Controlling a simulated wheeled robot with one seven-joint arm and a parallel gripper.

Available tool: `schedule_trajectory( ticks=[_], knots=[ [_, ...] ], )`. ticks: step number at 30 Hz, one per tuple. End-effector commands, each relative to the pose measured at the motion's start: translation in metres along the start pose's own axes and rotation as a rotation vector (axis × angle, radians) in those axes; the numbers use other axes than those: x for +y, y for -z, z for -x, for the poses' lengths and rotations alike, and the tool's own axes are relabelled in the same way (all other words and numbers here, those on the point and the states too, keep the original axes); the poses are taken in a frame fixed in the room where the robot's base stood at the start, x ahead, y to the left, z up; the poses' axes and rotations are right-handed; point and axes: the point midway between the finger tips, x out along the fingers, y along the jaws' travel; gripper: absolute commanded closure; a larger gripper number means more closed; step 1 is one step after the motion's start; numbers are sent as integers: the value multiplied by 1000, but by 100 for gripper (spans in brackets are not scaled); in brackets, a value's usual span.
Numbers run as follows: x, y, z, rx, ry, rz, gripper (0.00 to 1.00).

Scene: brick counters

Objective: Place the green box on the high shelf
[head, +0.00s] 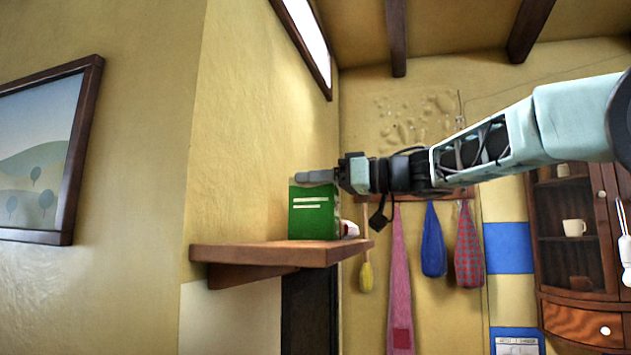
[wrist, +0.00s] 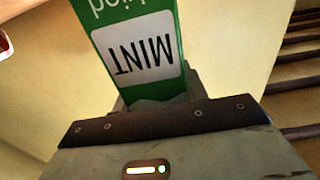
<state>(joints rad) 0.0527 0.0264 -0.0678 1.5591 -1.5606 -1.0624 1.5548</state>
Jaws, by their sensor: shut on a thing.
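The green box (head: 314,212) is upright at the wooden high shelf (head: 270,252) in the head view, its lower edge at the shelf's top surface. I cannot tell for certain whether it rests on the board. My gripper (head: 318,178) reaches in from the right and is shut on the box's upper part. In the wrist view the green box (wrist: 180,82) fills the space in front of my gripper (wrist: 158,103), with a white label reading MINT upside down. The fingertips are partly hidden by the box.
A small red and white object (head: 349,229) is on the shelf just right of the box. A yellow wall (head: 260,130) stands behind the shelf. Cloths (head: 434,240) hang beyond it, and a wooden cabinet (head: 574,240) with a cup stands at the right.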

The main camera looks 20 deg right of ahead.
Motion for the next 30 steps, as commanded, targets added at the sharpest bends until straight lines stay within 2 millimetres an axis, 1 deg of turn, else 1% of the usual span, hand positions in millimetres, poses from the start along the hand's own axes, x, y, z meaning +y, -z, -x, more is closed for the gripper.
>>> schedule_trajectory(
  ticks=[5, 9, 10, 11, 12, 20, 23, 26, 29, 30],
  knots=[
    [0, 1, 0, 1, 0, 1, 91],
    [0, -3, 0, 0, 0, 0, 91],
    [0, -3, 0, 0, 0, 0, 54],
    [0, -2, 0, 1, 0, 0, 46],
    [0, -2, 0, 0, 0, 0, 35],
    [0, -2, 0, 0, 0, 0, 35],
    [0, 2, 0, 0, 0, 2, 35],
    [1, -1, 13, 1, -3, 3, 35],
    [1, -2, 31, 1, -4, 2, 35],
    [1, -2, 40, 1, -4, 3, 35]
  ],
)
